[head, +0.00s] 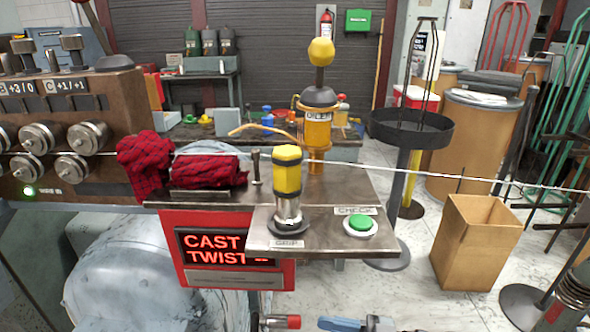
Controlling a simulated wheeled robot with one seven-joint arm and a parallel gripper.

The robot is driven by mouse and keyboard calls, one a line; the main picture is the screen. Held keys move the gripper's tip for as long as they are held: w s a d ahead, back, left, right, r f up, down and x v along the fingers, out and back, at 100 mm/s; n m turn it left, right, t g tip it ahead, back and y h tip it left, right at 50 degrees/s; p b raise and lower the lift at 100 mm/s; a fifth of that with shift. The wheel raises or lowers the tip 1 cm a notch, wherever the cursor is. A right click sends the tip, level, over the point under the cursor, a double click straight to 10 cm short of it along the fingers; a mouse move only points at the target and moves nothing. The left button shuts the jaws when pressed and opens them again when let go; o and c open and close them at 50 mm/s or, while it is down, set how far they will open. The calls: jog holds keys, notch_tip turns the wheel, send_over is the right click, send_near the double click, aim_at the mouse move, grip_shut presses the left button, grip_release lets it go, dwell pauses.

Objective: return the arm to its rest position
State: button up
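My gripper and arm are not in view, so the arm's pose and the gripper's opening cannot be seen. In front stands the coiler's metal shelf (355,183). On it a yellow hexagonal knob on a metal post (287,172) stands upright at the GRIP label. A green button (360,223) sits by the CHECK label on the right. An orange oiler (317,128) with a yellow ball on top stands behind the knob. Below the shelf a red display (226,247) reads CAST and TWIST, its end partly cut off.
A brown panel with rollers (70,167) and a red checked cloth (200,170) are at left. A wire runs across to the right. A black round tray stand (411,128), an open cardboard box (474,242) and drums stand right. Red- and blue-handled items show at the bottom edge.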

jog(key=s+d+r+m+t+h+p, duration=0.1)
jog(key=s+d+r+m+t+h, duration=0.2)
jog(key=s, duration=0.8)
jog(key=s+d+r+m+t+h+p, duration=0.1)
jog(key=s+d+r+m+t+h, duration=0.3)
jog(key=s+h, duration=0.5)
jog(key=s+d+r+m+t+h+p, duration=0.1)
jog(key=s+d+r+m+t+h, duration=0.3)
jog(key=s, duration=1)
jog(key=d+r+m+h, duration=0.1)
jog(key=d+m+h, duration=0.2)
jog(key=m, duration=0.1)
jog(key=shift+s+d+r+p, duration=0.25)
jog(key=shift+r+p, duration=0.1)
